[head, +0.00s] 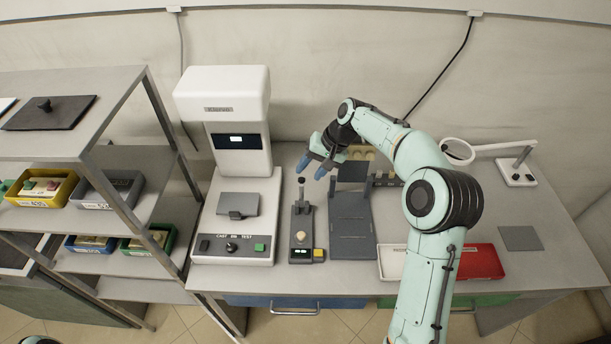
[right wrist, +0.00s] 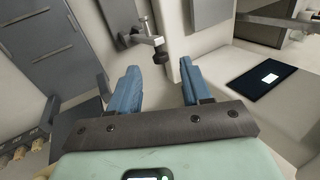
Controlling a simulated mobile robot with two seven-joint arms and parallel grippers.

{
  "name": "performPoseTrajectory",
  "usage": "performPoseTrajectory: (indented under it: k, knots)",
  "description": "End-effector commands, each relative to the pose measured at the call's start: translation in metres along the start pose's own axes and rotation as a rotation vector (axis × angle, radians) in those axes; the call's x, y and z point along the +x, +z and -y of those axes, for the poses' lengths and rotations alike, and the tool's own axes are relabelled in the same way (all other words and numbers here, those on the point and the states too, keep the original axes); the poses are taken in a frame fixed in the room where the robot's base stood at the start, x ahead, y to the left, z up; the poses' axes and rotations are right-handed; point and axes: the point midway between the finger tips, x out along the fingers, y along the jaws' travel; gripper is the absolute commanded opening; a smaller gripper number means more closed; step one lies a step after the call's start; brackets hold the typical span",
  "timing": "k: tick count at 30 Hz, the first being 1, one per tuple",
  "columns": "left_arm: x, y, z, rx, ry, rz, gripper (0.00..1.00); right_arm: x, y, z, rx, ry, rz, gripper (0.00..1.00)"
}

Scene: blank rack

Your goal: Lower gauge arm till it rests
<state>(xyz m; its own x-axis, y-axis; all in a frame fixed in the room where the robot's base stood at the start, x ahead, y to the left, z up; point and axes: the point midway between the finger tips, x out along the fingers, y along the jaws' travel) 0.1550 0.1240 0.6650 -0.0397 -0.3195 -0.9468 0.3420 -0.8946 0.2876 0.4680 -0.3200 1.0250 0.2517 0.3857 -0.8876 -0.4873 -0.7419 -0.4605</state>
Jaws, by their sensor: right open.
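The gauge (head: 302,240) is a narrow dark device on the bench, with a round tan button, a small lit display and a yellow block at its front. Its arm (head: 301,192) stands raised, with a dark knob at the top. In the right wrist view the grey gauge arm (right wrist: 142,39) ends in a black knob (right wrist: 160,56), just beyond the gap between my blue fingers. My right gripper (head: 311,168) is open and empty, close above the knob in the head view. It also shows in the right wrist view (right wrist: 159,85). My left gripper is out of view.
Farther right are a red tray (head: 484,262) and a magnifier lamp (head: 458,150). A shelf rack (head: 150,75) with bins fills the left.

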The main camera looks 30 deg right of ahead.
Motion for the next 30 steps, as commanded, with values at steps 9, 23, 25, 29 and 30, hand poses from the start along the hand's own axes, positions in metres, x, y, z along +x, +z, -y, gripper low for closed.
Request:
performPoseTrajectory:
  k: [9, 23, 25, 29, 30]
  knots:
    - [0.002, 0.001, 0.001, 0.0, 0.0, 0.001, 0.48, 0.032, 0.0, 0.001, -0.001, 0.0, 0.0, 0.48]
    - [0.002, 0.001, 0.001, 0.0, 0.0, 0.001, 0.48, 0.033, 0.0, 0.001, -0.001, -0.001, -0.001, 0.0]
    - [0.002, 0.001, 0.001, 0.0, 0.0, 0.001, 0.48, 0.033, 0.0, 0.001, -0.001, -0.001, -0.001, 0.0]
    - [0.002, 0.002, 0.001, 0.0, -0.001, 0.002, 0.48, 0.033, 0.0, 0.001, -0.004, -0.001, -0.006, 0.0]
    - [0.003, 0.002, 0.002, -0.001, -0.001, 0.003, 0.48, 0.034, -0.001, 0.001, -0.007, -0.001, -0.011, 0.0]
